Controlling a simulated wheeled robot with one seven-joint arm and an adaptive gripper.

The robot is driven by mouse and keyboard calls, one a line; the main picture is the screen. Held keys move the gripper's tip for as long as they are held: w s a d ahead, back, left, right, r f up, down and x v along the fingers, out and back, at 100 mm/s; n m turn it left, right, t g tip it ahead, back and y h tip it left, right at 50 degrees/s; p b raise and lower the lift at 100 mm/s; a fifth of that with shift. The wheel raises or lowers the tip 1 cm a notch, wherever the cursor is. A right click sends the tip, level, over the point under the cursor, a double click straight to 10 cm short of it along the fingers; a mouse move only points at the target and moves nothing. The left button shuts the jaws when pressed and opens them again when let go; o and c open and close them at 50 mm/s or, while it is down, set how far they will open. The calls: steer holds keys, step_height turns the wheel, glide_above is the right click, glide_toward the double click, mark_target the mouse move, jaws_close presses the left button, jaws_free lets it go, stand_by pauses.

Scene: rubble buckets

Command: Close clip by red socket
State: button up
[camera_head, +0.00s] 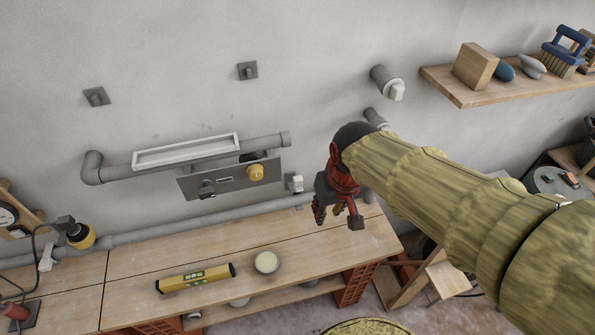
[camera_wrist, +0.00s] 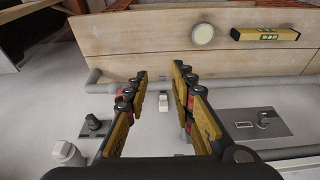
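A small white clip (camera_head: 295,183) is on the wall just above the lower grey pipe, right of a grey plate. What appears to be the same clip (camera_wrist: 163,102) shows between my fingers in the wrist view, beyond the fingertips; whether it is open or shut is too small to tell. Another white clip (camera_head: 45,258) is at the far left, beside a yellow-and-black socket (camera_head: 80,236). I see no clearly red socket. My gripper (camera_head: 338,219), dark with red parts, is in front of the wall. In the wrist view its yellow-padded fingers (camera_wrist: 161,85) are apart and empty.
A white-tipped pipe stub (camera_head: 396,90) juts out at upper right. The wooden bench (camera_head: 215,256) below holds a yellow level (camera_head: 196,278) and a round pale lid (camera_head: 267,262).

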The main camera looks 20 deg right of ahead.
steer(key=shift+t, duration=0.3)
steer(key=w+f, duration=0.2)
steer(key=w, duration=0.3)
steer(key=w+f, duration=0.3)
steer(key=w, duration=0.2)
steer(key=w+f+b, duration=0.1)
steer(key=w+f, duration=0.2)
steer(key=w, duration=0.2)
steer(key=shift+w+d, duration=0.1)
steer(key=shift+w, duration=0.1)
steer(key=c, duration=0.4)
steer(key=w, duration=0.4)
steer(key=shift+r+t, duration=0.25)
steer(key=shift+t, duration=0.15)
steer(key=shift+c, duration=0.5)
steer(key=w+r+t, duration=0.1)
steer(key=w+r, duration=0.1)
steer(key=shift+w+r, duration=0.35)
jaws_close()
steer(key=b, duration=0.2)
glide_above(298, 187)
steer(key=w, duration=0.4)
step_height(298, 187, down, 9)
steer(key=shift+s+d+r, duration=0.2)
steer(key=shift+d, duration=0.2)
steer(key=shift+f+t+b, duration=0.1)
steer(key=shift+t+b, duration=0.2)
steer(key=shift+b, duration=0.1)
